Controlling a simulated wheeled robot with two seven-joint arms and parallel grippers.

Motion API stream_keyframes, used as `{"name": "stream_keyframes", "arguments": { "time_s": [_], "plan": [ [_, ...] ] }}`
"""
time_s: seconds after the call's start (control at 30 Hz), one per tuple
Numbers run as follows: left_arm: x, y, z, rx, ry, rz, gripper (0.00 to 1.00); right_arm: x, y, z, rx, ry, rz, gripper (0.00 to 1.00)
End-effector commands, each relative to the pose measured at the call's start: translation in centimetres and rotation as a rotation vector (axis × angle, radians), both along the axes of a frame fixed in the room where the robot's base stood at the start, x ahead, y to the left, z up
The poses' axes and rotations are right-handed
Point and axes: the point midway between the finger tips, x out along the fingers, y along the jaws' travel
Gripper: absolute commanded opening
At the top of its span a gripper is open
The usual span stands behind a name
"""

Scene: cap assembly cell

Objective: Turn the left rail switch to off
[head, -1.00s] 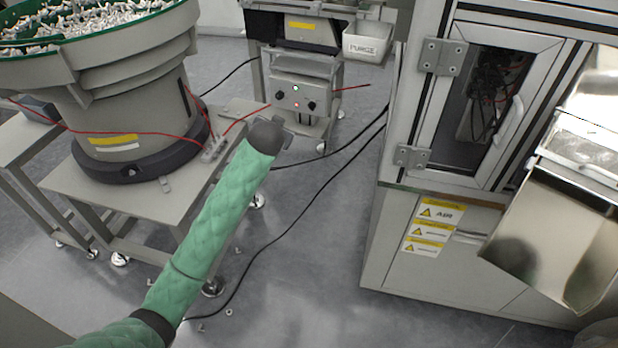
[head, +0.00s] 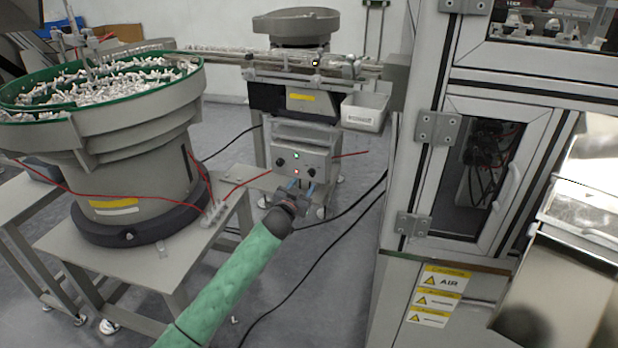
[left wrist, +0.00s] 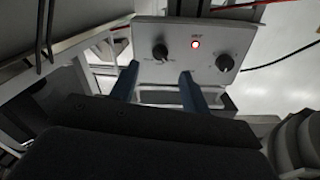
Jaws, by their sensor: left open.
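A grey control box (head: 302,151) under the rail feeder carries two black knobs, the left knob (head: 281,161) and the right knob (head: 321,158). The right knob (left wrist: 224,62) is to the right of the fingers. The knobs' printed labels are too small to read. My right gripper is not seen.
A bowl feeder (head: 130,150) full of small parts stands on a table at left. A white bin (head: 364,113) hangs right of the box. A machine cabinet (head: 450,160) fills the right side. Red and black cables run near the box and floor.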

Motion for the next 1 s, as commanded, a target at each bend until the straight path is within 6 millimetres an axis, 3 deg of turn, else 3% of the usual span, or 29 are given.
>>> {"name": "stream_keyframes", "arguments": {
  "time_s": [0.4,0.83,0.87,1.0],
  "plan": [
    [5.2,-2.0,0.0,0.001,0.002,0.001,0.47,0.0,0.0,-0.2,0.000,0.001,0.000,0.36],
    [6.2,-2.3,0.0,0.001,0.000,0.001,0.47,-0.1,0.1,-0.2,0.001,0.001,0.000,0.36],
    [6.2,-2.4,0.0,0.001,0.000,0.001,0.45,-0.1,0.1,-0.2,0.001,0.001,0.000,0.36],
    [6.2,-2.3,0.0,0.001,0.000,0.001,0.17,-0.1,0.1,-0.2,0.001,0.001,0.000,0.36]
  ]
}}
